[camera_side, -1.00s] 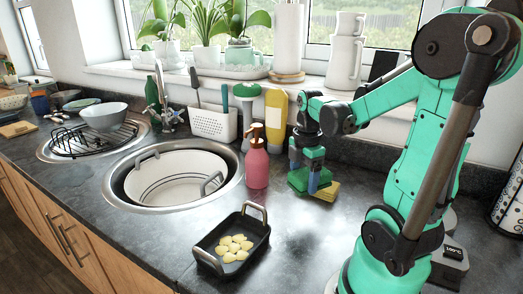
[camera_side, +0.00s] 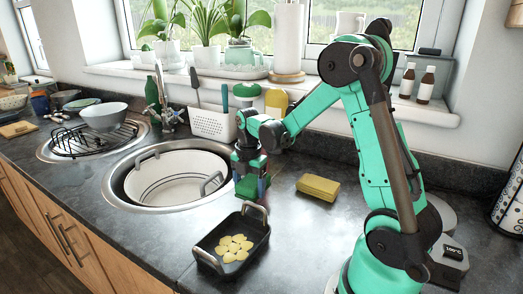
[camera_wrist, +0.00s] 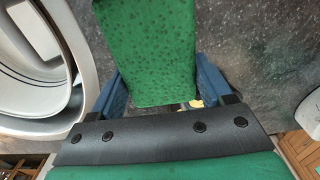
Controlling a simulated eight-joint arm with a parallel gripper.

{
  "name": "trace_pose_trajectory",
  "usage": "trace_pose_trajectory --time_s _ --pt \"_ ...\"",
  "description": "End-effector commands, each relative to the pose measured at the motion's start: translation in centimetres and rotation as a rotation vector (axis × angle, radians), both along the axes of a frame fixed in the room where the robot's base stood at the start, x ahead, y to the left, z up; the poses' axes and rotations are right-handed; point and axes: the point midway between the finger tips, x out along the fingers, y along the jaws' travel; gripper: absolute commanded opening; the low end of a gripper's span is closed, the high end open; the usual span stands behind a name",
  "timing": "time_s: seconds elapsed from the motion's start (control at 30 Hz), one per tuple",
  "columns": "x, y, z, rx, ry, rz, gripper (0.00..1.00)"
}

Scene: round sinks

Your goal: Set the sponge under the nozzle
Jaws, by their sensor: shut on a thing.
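A green sponge (camera_side: 247,188) is held between the blue fingers of my gripper (camera_side: 252,180), off the counter as far as I can tell. In the wrist view the speckled green sponge (camera_wrist: 148,45) fills the space between the two fingers of my gripper (camera_wrist: 160,88). A yellow sponge (camera_side: 318,187) lies alone on the counter to the right of my gripper. The pink pump bottle is almost wholly hidden behind my gripper, so its nozzle does not show. A metal tap (camera_side: 171,117) stands behind the sinks.
A black dish (camera_side: 209,255) with yellow pieces stands in front of my gripper. The round sink (camera_side: 112,190) with a white bowl (camera_side: 175,178) is to the left. A white caddy (camera_side: 211,124) stands behind. The counter around the yellow sponge is clear.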

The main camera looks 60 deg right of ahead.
Motion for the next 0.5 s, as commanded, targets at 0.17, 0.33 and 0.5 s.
trace_pose_trajectory --time_s 0.17,0.33,0.5 --pt "2.0 0.0 0.0 0.0 0.0 0.0 0.23" --pt "2.9 0.0 -1.5 0.0 0.0 -0.001 0.23" --pt "2.8 0.0 -3.4 0.0 0.0 -0.001 0.23"
